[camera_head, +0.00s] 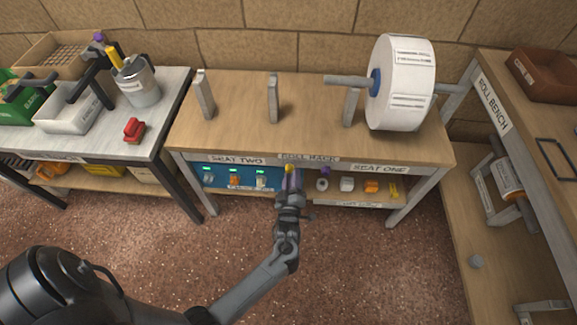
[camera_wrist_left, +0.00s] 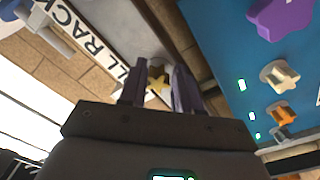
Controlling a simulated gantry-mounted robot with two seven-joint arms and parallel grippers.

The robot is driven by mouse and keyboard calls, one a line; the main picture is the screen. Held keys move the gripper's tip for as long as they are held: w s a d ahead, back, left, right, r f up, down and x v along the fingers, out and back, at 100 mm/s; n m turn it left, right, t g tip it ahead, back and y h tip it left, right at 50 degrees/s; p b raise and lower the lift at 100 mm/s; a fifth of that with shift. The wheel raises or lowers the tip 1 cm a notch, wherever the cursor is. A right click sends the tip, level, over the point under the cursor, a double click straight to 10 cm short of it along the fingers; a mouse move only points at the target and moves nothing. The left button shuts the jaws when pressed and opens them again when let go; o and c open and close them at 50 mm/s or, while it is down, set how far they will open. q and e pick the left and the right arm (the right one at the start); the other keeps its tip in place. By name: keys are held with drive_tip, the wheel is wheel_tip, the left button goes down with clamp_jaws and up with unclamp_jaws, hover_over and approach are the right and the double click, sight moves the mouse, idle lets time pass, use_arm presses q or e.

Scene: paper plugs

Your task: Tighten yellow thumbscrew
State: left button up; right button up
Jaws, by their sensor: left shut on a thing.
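The yellow thumbscrew (camera_wrist_left: 158,82) has a star-shaped head and sits between the two fingers of my left gripper (camera_wrist_left: 160,90) in the left wrist view. In the head view, my left gripper (camera_head: 291,180) is at the front edge of the roll rack bench, and a bit of yellow (camera_head: 289,168) shows at its tip. The gripper is shut on the thumbscrew. The fingers hide part of the screw, and its threaded end cannot be seen. My right gripper is not in view.
Left of the gripper is a blue panel (camera_head: 220,169) with several coloured knobs. A shelf (camera_head: 345,205) with small parts is right of it. The bench top (camera_head: 240,125) carries upright posts and a large white roll (camera_head: 402,85). The floor in front is clear.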

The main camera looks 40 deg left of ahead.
use_arm(q)
drive_tip(key=d, duration=0.1)
drive_tip(key=d+m, duration=0.1)
drive_tip(key=d+p, duration=0.1)
drive_tip(key=shift+w+d+r+m, duration=0.1)
drive_tip(key=shift+w+r+m, duration=0.1)
drive_tip(key=shift+w+m, duration=0.1)
clamp_jaws()
drive_tip(key=m+p, duration=0.1)
drive_tip(key=m, duration=0.2)
drive_tip(key=m+p, duration=0.1)
drive_tip(key=m, duration=0.2)
drive_tip(key=m+p, duration=0.1)
drive_tip(key=m, duration=0.2)
drive_tip(key=shift+s+d+f+m, duration=0.25)
drive_tip(key=shift+s+d+m, duration=0.05)
drive_tip(key=shift+s+d, duration=0.1)
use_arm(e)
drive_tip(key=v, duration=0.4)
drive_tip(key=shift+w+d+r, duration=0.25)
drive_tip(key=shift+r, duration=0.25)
use_arm(q)
drive_tip(key=shift+w+a, duration=0.1)
drive_tip(key=shift+a, duration=0.05)
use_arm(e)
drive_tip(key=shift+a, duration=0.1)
